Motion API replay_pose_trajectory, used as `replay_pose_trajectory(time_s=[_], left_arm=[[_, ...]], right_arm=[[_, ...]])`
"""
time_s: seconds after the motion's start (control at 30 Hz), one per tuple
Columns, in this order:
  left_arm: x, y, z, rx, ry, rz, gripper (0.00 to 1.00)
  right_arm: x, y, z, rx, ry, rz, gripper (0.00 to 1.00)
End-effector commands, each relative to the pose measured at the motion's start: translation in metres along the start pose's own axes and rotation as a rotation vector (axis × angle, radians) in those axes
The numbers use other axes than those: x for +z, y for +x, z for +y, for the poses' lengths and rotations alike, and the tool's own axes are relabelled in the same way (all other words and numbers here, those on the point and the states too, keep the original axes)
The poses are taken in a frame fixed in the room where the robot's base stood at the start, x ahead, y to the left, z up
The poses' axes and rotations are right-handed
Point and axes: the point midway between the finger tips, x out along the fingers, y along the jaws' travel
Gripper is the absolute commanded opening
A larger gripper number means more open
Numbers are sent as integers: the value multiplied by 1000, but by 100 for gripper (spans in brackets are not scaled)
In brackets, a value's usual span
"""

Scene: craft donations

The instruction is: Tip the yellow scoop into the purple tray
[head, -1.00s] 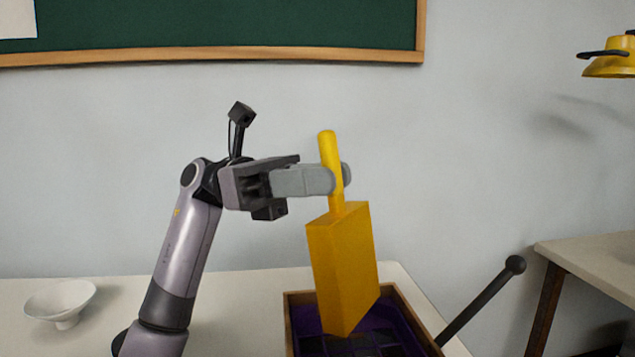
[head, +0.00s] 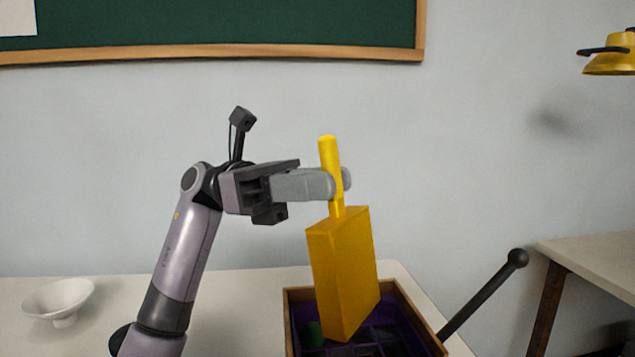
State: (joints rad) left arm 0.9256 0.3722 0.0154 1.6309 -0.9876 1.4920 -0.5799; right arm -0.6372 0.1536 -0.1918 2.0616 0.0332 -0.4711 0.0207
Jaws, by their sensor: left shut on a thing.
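The yellow scoop (head: 340,270) hangs upright in the head view, its handle at the top and its box-shaped body pointing down. My left gripper (head: 340,182) is shut on the handle. The purple tray (head: 398,320) stands on the table below, with a wooden rim and a dark purple inside split into compartments. The scoop's lower end is over the tray and hides part of it. A green thing (head: 313,334) shows in the tray, left of the scoop. My right gripper is not in view.
A white bowl (head: 60,300) stands on the table (head: 115,290) at the left. A black rod with a ball end (head: 517,258) slants up at the tray's right. A second table (head: 600,255) stands at the right, below a yellow lamp (head: 610,65).

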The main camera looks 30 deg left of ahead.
Motion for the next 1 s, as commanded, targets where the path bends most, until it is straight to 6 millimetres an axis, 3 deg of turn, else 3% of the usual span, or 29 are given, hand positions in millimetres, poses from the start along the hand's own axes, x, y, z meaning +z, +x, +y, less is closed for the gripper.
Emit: replay_pose_trajectory(time_s=[0.43,0.67,0.73,1.0], left_arm=[[64,11,0,1,1,0,0],[68,12,0,1,-1,-1,0],[79,13,0,3,3,70,0],[86,15,0,3,1,330,0]], right_arm=[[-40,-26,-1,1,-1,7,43],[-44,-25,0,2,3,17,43],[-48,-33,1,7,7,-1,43],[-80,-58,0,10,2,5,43]])
